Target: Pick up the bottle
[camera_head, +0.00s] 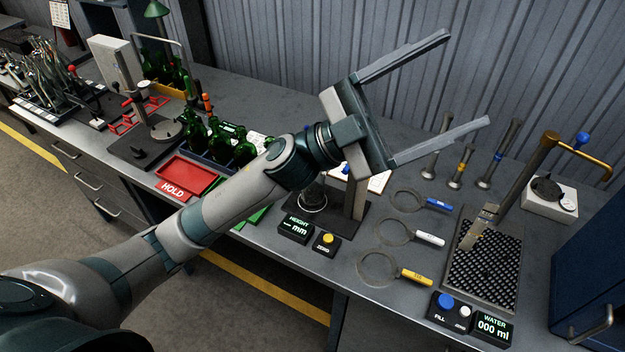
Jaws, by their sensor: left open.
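Several green glass bottles (195,133) stand upright close together in a dark tray on the bench, left of my left arm. More green bottles (183,82) stand in a yellow crate behind them. I cannot tell which bottle the task means. My left gripper (467,84) is open and empty, raised above the right part of the bench, its fingers pointing up and right, well away from the bottles. My left forearm crosses the bench and hides part of its middle. My right gripper is not in view.
A red HOLD tray (186,176) lies before the bottles. A corrugated wall (300,45) stands behind. A blue cabinet (590,280) stands right.

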